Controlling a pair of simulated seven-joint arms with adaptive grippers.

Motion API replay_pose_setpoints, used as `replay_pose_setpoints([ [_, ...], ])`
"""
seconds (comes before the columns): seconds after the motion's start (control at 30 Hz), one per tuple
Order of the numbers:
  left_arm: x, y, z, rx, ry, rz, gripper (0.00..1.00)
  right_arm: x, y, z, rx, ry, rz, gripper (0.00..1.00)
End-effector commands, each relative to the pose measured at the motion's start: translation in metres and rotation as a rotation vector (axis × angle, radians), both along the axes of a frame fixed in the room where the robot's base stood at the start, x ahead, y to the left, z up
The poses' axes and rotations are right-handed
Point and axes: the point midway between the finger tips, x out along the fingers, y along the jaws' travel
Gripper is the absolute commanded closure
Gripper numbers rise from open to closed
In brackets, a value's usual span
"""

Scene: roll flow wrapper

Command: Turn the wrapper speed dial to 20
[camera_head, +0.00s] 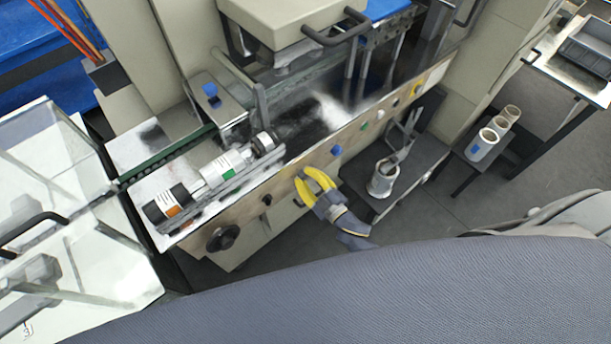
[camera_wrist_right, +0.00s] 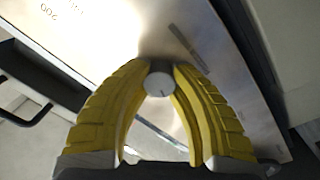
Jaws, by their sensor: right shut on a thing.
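My right gripper (camera_head: 316,185) is at the front panel of the wrapper machine (camera_head: 283,172), its yellow fingers pointing at the panel. In the right wrist view the fingertips of the right gripper (camera_wrist_right: 160,72) are closed on the two sides of a small pale round dial (camera_wrist_right: 158,85). The dial carries a short dark mark near its middle. Its scale cannot be read; a "200" printed upside down shows on the panel at upper left. In the head view the dial is hidden by the fingers. My left gripper is not in view.
Along the panel are a black knob (camera_head: 223,238), a blue button (camera_head: 337,150) and several small coloured buttons. Rolls with printed labels (camera_head: 222,168) lie on the machine's deck.

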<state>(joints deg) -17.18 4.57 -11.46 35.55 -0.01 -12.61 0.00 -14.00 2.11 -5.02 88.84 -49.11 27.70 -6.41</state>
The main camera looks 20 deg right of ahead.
Motion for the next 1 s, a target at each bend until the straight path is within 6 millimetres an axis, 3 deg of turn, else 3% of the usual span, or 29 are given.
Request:
replay_pose_setpoints([
  [0.33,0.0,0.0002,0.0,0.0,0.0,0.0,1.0,-0.0022,-0.0014,-0.0064,-0.121,-0.037,-0.002,1.0],
  [0.87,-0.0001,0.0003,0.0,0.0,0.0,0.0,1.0,-0.0022,-0.0023,-0.0068,-0.141,-0.045,-0.003,1.0],
  [0.9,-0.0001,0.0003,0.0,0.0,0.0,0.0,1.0,-0.0022,-0.0023,-0.0068,-0.141,-0.045,-0.003,0.75],
  [1.0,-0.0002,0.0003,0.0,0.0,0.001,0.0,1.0,-0.0018,-0.0021,-0.0057,-0.14,-0.046,-0.003,0.64],
])
